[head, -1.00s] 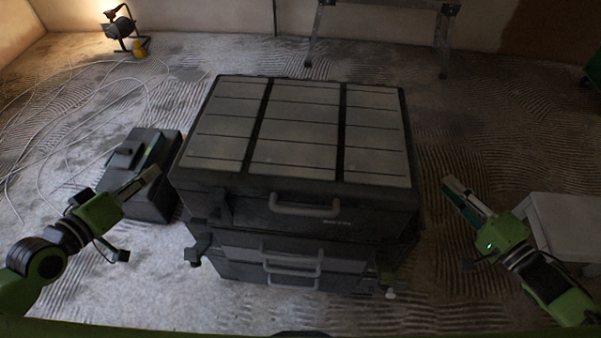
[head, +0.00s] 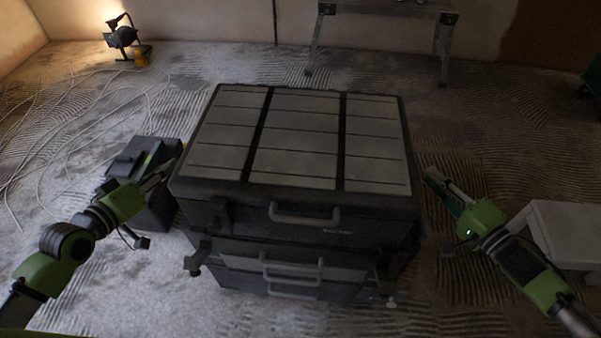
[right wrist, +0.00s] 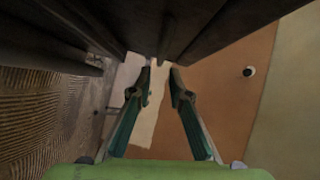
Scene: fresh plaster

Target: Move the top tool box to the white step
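The top tool box (head: 290,185) is a large black case with grey lid panels and a front handle. It sits level on a stack of black tool boxes (head: 290,270). My left gripper (head: 172,170) is at its left side; its finger opening is unclear there. My right gripper (head: 438,182) is just off its right side, and a small floor gap shows between them. In the right wrist view, the right fingers (right wrist: 160,85) are apart with nothing between them, and the dark box underside (right wrist: 140,25) is above. The white step (head: 575,228) stands at the right, bare where visible.
A smaller black case (head: 150,160) stands on the floor left of the stack, close to my left gripper. A metal trestle (head: 385,12) stands behind.

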